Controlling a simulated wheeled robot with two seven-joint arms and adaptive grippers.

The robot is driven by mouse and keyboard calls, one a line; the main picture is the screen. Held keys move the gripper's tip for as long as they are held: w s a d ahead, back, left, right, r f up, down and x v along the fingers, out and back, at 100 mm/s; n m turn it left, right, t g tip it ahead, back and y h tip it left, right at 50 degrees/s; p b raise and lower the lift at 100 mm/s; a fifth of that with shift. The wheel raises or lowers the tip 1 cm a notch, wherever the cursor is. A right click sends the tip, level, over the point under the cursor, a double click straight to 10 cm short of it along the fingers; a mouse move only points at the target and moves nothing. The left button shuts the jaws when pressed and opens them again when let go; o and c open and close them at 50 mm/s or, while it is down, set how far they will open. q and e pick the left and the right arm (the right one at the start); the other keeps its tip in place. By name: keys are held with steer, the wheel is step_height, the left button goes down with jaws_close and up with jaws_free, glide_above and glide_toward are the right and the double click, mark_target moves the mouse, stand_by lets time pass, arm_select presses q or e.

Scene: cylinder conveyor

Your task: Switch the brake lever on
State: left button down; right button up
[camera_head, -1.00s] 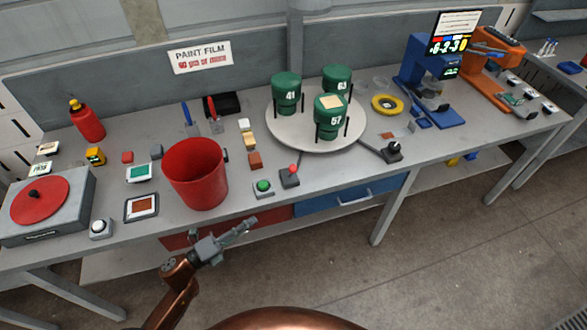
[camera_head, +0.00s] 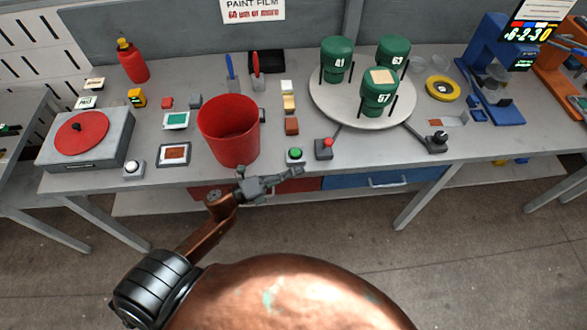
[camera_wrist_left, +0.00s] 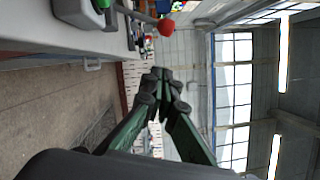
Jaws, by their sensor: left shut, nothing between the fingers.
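A small lever with a red ball knob (camera_head: 327,142) stands on a grey base near the bench's front edge, right of a green button (camera_head: 295,154). Another lever with a black knob (camera_head: 438,138) sits farther right, by the turntable's (camera_head: 340,112) dark arm. I cannot tell from labels which is the brake lever. My left gripper (camera_head: 298,171) is shut and empty, at the front edge just below the green button and left of the red-knobbed lever. In the left wrist view the red knob (camera_wrist_left: 166,27) is above the shut fingertips (camera_wrist_left: 163,78), apart from them. My right gripper is not in view.
A red bucket (camera_head: 229,135) stands left of the green button. Green numbered canisters (camera_head: 376,97) stand on the turntable. A grey box with a red disc (camera_head: 82,134) is at the left. Blue (camera_head: 493,82) and orange (camera_head: 557,67) machines are at the right. Floor in front is open.

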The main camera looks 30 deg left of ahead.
arm_select(q)
steer(key=w+d+r, duration=0.1)
steer(key=w+d, duration=0.2)
steer(key=w, duration=0.5)
steer(key=shift+w+d+r, duration=0.3)
steer(key=shift+w+r, duration=0.1)
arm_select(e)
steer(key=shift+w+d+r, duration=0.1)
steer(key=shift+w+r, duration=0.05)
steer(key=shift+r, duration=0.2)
arm_select(q)
steer(key=shift+a+p, duration=0.1)
steer(key=shift+p, duration=0.25)
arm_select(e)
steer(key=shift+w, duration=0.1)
